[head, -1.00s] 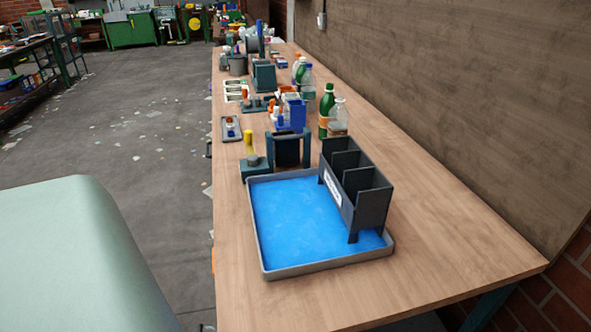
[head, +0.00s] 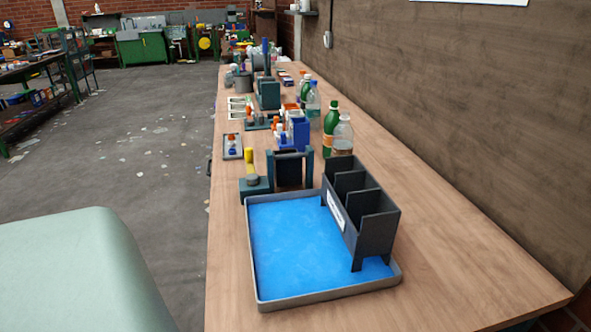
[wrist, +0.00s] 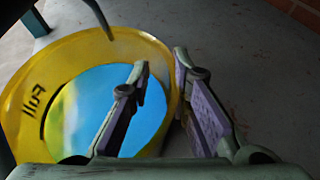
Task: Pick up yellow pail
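The yellow pail (wrist: 35,85) is in the left half of the wrist view, seen from above through its open mouth. A round blue surface shows inside it, and dark lettering like "Full" shows upside down on its wall. My gripper (wrist: 160,65) is open at the pail's right side. Its left finger shows over the pail's mouth and its right finger just outside, with the yellow rim between them. A gap shows between the left fingertip and the rim; I cannot tell whether the right finger touches it. The pail and gripper are not in the head view.
The pail stands on grey floor (wrist: 255,75), clear to its right. A dark curved bar (wrist: 98,15) crosses the pail's top edge. In the head view, a wooden bench (head: 440,240) carries a blue-bottomed tray (head: 325,295), a dark divided rack (head: 375,235) and bottles (head: 331,128).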

